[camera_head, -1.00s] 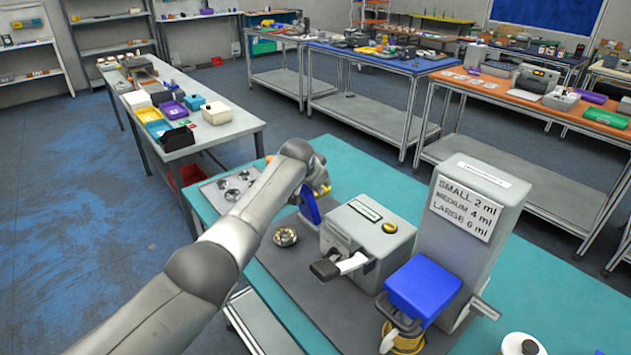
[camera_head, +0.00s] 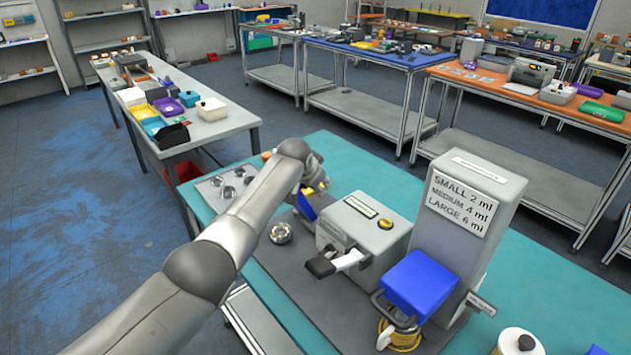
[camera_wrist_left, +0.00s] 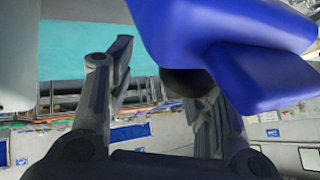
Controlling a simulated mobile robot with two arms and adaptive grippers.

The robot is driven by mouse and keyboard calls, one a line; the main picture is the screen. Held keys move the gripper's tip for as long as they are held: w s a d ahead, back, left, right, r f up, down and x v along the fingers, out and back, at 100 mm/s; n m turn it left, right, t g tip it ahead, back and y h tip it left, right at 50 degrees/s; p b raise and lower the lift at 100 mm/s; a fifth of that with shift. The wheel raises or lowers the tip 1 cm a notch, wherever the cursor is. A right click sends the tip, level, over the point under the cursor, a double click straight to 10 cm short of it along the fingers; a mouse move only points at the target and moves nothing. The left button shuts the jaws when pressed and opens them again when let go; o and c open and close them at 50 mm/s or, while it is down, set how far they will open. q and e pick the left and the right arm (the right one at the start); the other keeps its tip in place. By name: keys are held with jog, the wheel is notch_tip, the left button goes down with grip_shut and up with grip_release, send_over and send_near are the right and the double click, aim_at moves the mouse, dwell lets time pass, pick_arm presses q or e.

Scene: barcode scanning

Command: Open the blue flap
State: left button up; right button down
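A blue flap (camera_head: 307,206) shows in the head view below the end of my left arm, on the far side of the grey machine (camera_head: 366,238); my arm partly hides it. In the left wrist view, a large blue part (camera_wrist_left: 235,50) is very close to the camera and covers much of the right finger. My left gripper (camera_head: 318,186) is beside the blue flap. Its fingers are apart in the left wrist view (camera_wrist_left: 165,85). I cannot tell whether a finger touches the blue part. My right gripper is not in view.
A grey dispenser (camera_head: 470,215) with a size label and a blue box (camera_head: 420,283) stands right of the machine. A yellow can (camera_head: 402,335) is below that box. A round metal part (camera_head: 281,233) lies left of the machine.

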pick_arm(q)
jog(key=shift+r, duration=0.15)
jog(key=v, duration=1.1)
jog(key=shift+s+r, duration=0.2)
jog(key=shift+s, duration=0.2)
jog(key=shift+a+f, duration=0.1)
